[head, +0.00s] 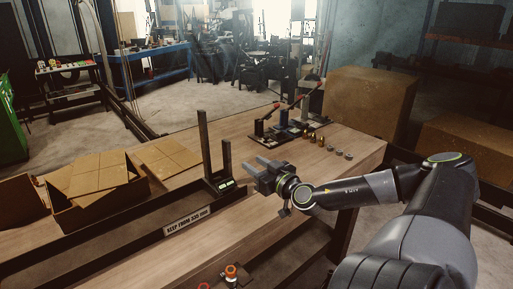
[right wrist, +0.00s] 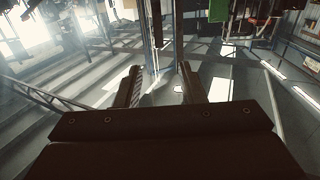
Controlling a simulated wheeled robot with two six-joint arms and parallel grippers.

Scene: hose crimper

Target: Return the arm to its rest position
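My right arm (head: 375,187) comes in from the right and reaches over the workbench (head: 270,205). My right gripper (head: 252,164) is above the bench and points left, near a dark two-post stand (head: 218,180). In the right wrist view its two fingers (right wrist: 160,78) are apart with nothing between them. My left arm and gripper are not in view.
Lever tools (head: 290,118) stand on a dark mat at the back of the bench, with several small metal fittings (head: 322,140) to their right. A cardboard box (head: 95,190) lies at the left. A signed rail (head: 187,220) crosses in front. Orange-topped parts (head: 231,271) sit below.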

